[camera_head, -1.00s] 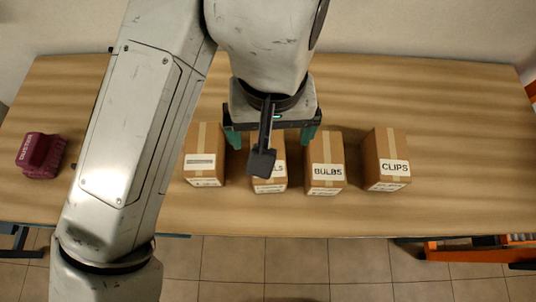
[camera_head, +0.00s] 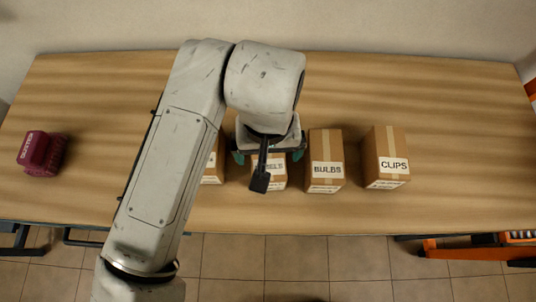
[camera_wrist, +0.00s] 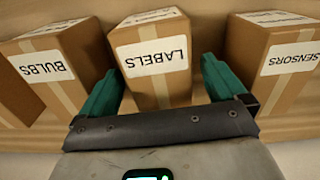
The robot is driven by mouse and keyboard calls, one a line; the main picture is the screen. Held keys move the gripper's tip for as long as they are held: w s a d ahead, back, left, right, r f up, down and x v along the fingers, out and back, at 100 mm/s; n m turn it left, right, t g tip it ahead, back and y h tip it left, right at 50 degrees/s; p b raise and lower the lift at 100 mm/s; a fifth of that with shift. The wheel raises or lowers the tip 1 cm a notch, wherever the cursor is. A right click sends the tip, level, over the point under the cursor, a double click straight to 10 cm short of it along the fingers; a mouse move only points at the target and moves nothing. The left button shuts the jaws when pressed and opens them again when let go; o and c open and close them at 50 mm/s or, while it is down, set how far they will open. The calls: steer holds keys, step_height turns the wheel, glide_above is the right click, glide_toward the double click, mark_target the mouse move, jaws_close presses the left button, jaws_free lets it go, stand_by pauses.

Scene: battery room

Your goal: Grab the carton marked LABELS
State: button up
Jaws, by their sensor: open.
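The carton marked LABELS (camera_wrist: 154,58) stands upright in the middle of the wrist view, its label upside down there. In the head view the same carton (camera_head: 278,183) is partly hidden by my wrist and its label is only partly readable. My gripper (camera_wrist: 160,85) is open, with one green finger on each side of the LABELS carton's near end. Whether the fingers touch the carton cannot be told. In the head view my gripper (camera_head: 268,156) is over this carton, its fingers mostly hidden.
In the wrist view, the BULBS carton (camera_wrist: 50,66) stands close on the left and the SENSORS carton (camera_wrist: 284,62) close on the right. The CLIPS carton (camera_head: 384,158) stands farther right in the head view. The back table strip is clear.

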steer(key=c, duration=1.2)
steer(key=shift+r, duration=0.15)
